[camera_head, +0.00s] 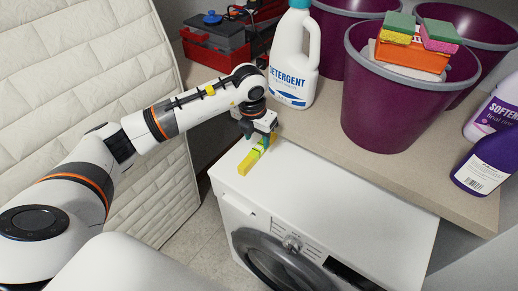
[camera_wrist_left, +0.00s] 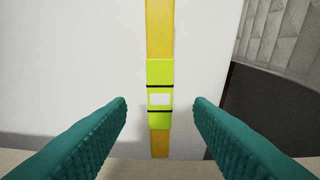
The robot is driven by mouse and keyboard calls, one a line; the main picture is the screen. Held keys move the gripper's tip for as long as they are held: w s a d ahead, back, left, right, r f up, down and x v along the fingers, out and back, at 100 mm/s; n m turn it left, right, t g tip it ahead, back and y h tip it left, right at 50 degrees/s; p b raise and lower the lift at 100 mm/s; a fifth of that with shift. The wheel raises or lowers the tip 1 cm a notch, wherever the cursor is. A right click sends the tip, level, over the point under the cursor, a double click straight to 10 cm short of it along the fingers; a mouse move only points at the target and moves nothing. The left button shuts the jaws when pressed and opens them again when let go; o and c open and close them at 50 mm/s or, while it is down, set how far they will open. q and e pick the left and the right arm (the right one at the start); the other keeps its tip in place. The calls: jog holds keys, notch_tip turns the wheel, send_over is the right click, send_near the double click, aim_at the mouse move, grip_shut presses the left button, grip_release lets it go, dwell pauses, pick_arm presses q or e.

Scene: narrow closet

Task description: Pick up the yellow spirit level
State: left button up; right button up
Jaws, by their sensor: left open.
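The yellow spirit level (camera_head: 247,164) lies on the white top of the washing machine (camera_head: 320,190), near its back left corner. In the left wrist view the level (camera_wrist_left: 159,28) runs up the picture, with a lime green middle section and a small white window. My left gripper (camera_head: 262,138) is over the far part of the level and hides some of it in the head view. In the left wrist view its two teal ridged fingers (camera_wrist_left: 160,108) are wide apart, one on each side of the level, with gaps to both. My right gripper is not in view.
A shelf (camera_head: 340,130) behind the washer holds a white detergent bottle (camera_head: 292,62), purple buckets (camera_head: 395,105), sponges and purple softener bottles (camera_head: 490,160). A red toolbox (camera_head: 215,42) stands at the back left. A quilted white panel (camera_head: 90,60) is at left. Most of the washer top is clear.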

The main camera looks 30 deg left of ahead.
aim_at(258, 148)
pick_arm(q)
jog(key=f, duration=0.3)
jog(key=f+p, duration=0.1)
jog(key=shift+w+f, duration=0.35)
jog(key=shift+f, duration=0.05)
grip_shut()
